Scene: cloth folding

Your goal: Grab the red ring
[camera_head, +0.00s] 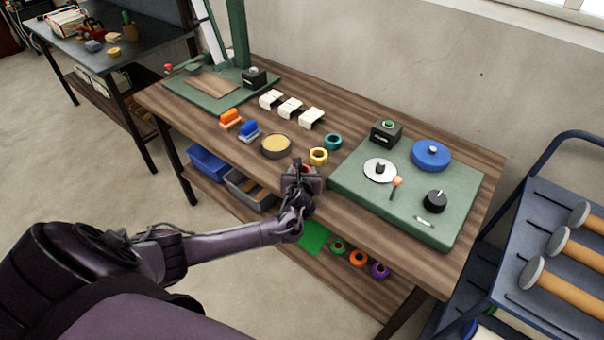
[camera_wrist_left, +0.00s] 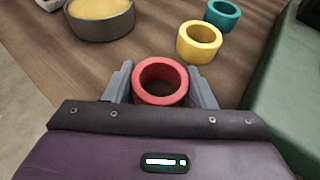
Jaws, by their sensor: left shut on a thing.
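The red ring (camera_wrist_left: 160,80) sits between the two fingers of my left gripper (camera_wrist_left: 161,85) in the left wrist view, with its round opening facing the camera. The fingers are shut on it, one on each side. In the head view my left gripper (camera_head: 301,172) is over the front part of the wooden workbench (camera_head: 350,220), and only a little of the red ring (camera_head: 306,169) shows there. I cannot tell whether the ring touches the bench. My right gripper is not in view.
A yellow ring (camera_head: 318,156) and a teal ring (camera_head: 333,142) stand just beyond the gripper. A round tin (camera_head: 276,146) is to the left. A green board (camera_head: 450,190) with knobs is to the right. Several coloured rings lie on the lower shelf.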

